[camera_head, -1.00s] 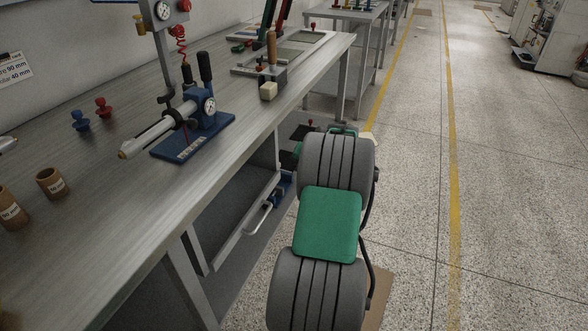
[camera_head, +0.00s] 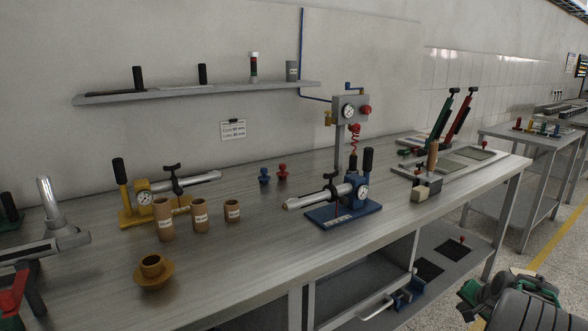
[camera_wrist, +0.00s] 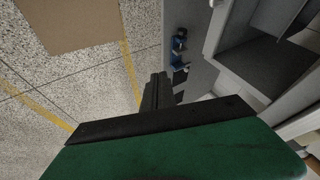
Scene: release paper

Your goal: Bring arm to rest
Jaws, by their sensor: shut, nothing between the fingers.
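My gripper (camera_wrist: 157,90) shows in the wrist view as dark fingers close together, shut and empty. It hangs over the floor (camera_wrist: 75,85), beside the grey bench frame, touching nothing that I can see. In the head view, part of my arm (camera_head: 520,305) shows at the lower right corner, in front of the bench; the fingertips cannot be made out there. I cannot pick out any paper in these frames.
A long metal workbench (camera_head: 380,235) fills the head view. It bears a blue gauge device (camera_head: 345,208), a yellow one (camera_head: 150,205) and brown cups (camera_head: 199,214). A wall shelf (camera_head: 220,88) hangs behind. Open floor (camera_head: 560,245) lies at the right.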

